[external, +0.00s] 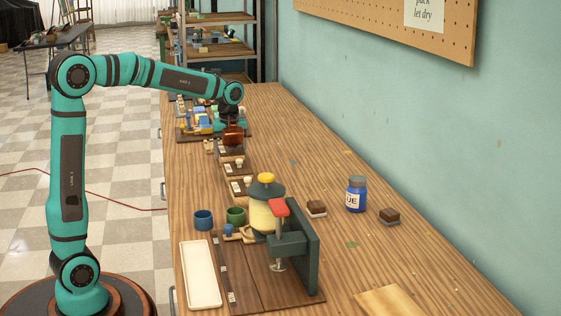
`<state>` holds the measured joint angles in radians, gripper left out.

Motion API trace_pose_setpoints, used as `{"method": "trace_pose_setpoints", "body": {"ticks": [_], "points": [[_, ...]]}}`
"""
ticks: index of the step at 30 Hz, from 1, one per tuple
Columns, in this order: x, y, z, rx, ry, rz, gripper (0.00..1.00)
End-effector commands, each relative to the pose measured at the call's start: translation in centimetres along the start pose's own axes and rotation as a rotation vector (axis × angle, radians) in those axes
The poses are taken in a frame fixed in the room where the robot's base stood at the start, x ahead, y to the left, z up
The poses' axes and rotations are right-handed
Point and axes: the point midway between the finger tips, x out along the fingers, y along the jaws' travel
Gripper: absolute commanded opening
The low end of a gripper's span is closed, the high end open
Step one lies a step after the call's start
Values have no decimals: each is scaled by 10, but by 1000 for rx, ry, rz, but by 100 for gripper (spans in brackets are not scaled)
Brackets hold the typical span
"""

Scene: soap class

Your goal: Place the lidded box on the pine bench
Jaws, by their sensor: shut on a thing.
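My gripper (231,122) is at the far part of the long wood-grain bench (330,170), pointing down. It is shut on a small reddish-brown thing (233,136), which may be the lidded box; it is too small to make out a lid. The thing is over or close to a row of dark boards with white labels (233,166). I cannot tell whether it touches them. The gripper's fingers are small and partly hidden by the wrist.
Colourful items (205,122) crowd beyond my gripper. The bench's right middle is mostly clear.

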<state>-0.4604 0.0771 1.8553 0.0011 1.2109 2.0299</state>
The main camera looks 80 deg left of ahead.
Motion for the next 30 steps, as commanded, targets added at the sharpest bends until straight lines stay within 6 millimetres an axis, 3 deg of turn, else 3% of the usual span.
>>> {"method": "trace_pose_setpoints", "body": {"ticks": [13,14,17,26,30], "points": [[10,0,0,0,0,0,49],[11,0,0,0,0,0,80],[10,0,0,0,0,0,98],[9,0,0,0,0,0,98],[-1,0,0,0,-1,-2,98]]}}
